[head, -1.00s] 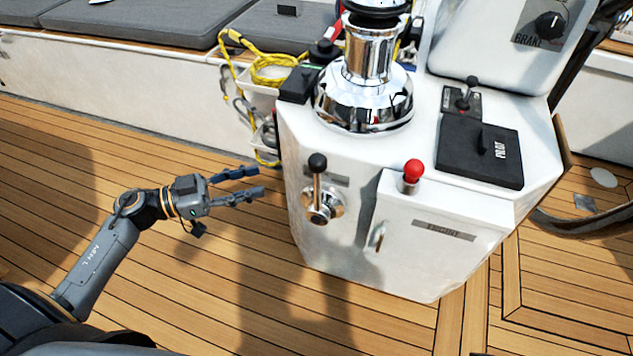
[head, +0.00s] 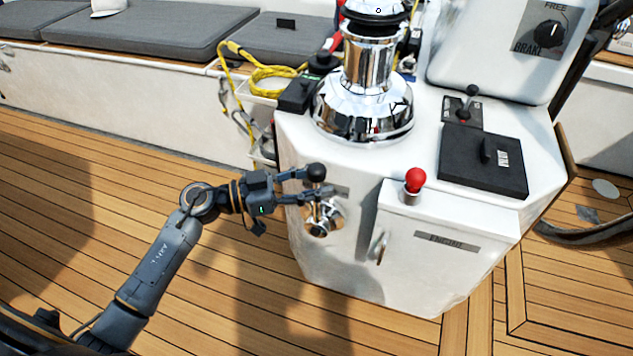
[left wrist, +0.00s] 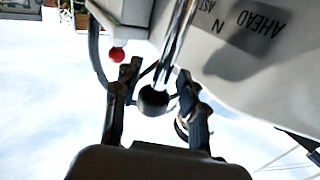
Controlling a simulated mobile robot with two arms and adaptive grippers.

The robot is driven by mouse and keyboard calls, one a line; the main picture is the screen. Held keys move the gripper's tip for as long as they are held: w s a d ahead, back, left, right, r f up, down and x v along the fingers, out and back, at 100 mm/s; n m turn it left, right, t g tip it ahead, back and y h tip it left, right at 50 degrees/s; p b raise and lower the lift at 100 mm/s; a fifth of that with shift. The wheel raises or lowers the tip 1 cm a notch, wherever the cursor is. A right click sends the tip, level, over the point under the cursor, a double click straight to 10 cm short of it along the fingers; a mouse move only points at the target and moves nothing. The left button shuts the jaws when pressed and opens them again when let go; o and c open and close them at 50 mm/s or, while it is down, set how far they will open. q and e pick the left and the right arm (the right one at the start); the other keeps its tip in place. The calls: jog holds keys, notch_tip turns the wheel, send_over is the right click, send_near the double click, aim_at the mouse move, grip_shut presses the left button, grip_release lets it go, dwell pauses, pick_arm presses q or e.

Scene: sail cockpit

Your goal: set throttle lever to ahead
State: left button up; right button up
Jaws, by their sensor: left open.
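The throttle lever (head: 315,174) has a black ball knob on a chrome stem, with a round chrome base (head: 324,217) on the white console's front. It stands about upright in the head view. My left gripper (head: 318,183) is open, with its fingers on either side of the lever near the knob. In the left wrist view the knob (left wrist: 153,101) and stem sit between the two open fingers; I cannot tell whether they touch. A dark label plate (left wrist: 245,38) beside the lever reads "AHEAD", "N" and partly "AST". My right gripper is out of view.
A red knob (head: 415,180) stands on the console cabinet to the right, with a small latch handle (head: 381,247) below. A chrome winch (head: 364,100) and a small black lever (head: 467,103) are on top. Teak deck (head: 120,200) is clear to the left.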

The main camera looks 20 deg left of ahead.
pick_arm(q)
jog(key=shift+w+d, duration=0.1)
jog(key=shift+d, duration=0.1)
grip_shut()
jog(key=shift+a+r, duration=0.1)
jog(key=shift+a, duration=0.05)
